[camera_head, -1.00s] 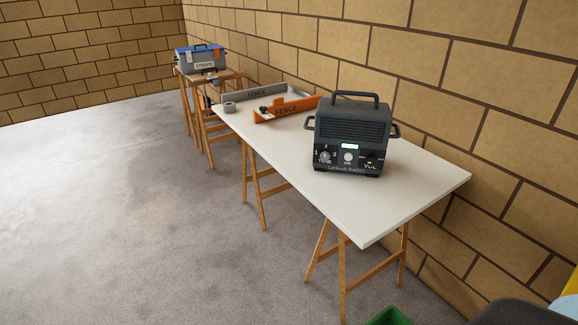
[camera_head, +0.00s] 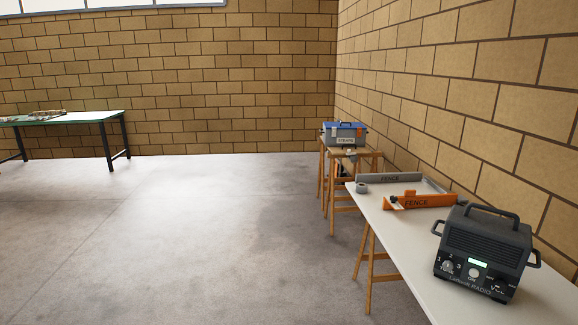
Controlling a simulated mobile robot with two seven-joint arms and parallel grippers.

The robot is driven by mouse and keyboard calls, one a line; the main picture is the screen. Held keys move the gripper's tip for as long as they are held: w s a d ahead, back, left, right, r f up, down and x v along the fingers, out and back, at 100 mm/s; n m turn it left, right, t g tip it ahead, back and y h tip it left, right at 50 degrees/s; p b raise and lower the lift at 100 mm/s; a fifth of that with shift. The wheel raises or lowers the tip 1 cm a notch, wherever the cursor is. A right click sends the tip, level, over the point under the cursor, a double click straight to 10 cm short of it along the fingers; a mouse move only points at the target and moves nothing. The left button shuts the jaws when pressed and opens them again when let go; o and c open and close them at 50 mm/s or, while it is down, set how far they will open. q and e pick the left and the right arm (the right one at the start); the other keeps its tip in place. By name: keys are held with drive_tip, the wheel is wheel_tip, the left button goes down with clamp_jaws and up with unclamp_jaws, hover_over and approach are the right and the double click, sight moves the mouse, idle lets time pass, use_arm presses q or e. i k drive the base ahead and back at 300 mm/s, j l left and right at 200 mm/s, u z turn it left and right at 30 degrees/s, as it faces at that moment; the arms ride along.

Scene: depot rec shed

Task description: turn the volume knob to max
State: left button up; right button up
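A black radio (camera_head: 487,250) with a top carry handle and side handles stands upright on a white-topped table (camera_head: 405,248) at the lower right. Its front faces me and carries a lit green display, a tuning knob at left, a pale round button in the middle and the dark volume knob (camera_head: 498,286) at right, by the lettering "VOL". The volume knob's exact setting is too small to read. Neither of my grippers shows in the head view.
An orange fence (camera_head: 422,200), a grey fence (camera_head: 390,179) and a tape roll (camera_head: 362,188) lie behind the radio. A blue-lidded toolbox (camera_head: 344,134) stands on a wooden stand further back. A brick wall borders the right. Open concrete floor (camera_head: 190,230) lies left; a green-topped table (camera_head: 75,118) stands far left.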

sight(500, 285)
drive_tip(key=z, duration=1.25)
drive_tip(key=j+z, duration=0.1)
drive_tip(key=z, duration=0.2)
drive_tip(key=i+j+z, duration=0.1)
drive_tip(key=z, duration=0.2)
